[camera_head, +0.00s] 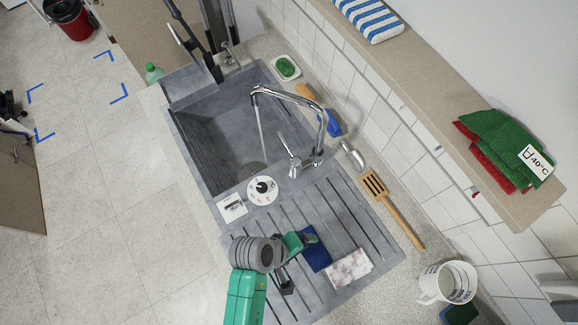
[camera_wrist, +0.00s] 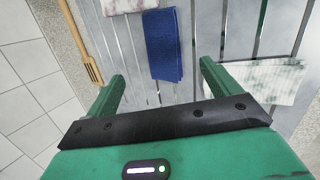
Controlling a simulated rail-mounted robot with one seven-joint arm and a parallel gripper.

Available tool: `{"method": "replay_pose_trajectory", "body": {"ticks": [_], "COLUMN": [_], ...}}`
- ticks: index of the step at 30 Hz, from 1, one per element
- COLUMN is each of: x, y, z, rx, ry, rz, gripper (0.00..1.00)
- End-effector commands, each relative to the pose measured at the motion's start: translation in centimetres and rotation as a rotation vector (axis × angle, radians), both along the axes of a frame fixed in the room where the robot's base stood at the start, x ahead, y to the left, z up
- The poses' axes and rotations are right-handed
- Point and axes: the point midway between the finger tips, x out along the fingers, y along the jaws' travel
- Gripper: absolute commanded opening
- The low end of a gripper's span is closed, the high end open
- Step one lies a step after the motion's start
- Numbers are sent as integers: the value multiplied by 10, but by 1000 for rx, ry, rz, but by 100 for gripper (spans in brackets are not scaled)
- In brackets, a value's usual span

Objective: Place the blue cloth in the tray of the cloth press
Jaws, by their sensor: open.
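The blue cloth (camera_head: 316,257) lies flat and folded on the grey ribbed drainboard, partly hidden by my gripper in the head view. In the wrist view the blue cloth (camera_wrist: 165,45) lies ahead of my fingertips, roughly in line with the gap between them. My gripper (camera_head: 297,262) is over the drainboard, open and empty; its green fingers (camera_wrist: 162,72) are spread apart in the wrist view. A grey tray-like part (camera_head: 191,84) with dark upright levers stands at the sink's far end; I cannot tell for sure that it is the cloth press.
A pinkish-white cloth (camera_head: 348,269) lies right of the blue one; a greenish-white cloth (camera_wrist: 262,80) lies near my right finger. The curved tap (camera_head: 300,98) runs water into the sink (camera_head: 215,150). A wooden spatula (camera_head: 392,208) and white mug (camera_head: 447,283) are on the counter.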

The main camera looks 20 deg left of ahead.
Motion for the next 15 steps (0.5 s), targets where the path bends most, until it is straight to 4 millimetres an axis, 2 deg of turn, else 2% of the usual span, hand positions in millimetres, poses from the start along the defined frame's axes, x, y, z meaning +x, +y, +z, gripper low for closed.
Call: {"method": "replay_pose_trajectory", "body": {"ticks": [1,6,15], "x": [-3,-12,-15], "y": [5,16,19], "z": [11,36,45], "rx": [1,0,-1], "ry": [-3,-1,-1], "rz": [3,1,0], "gripper": [88,88,88]}}
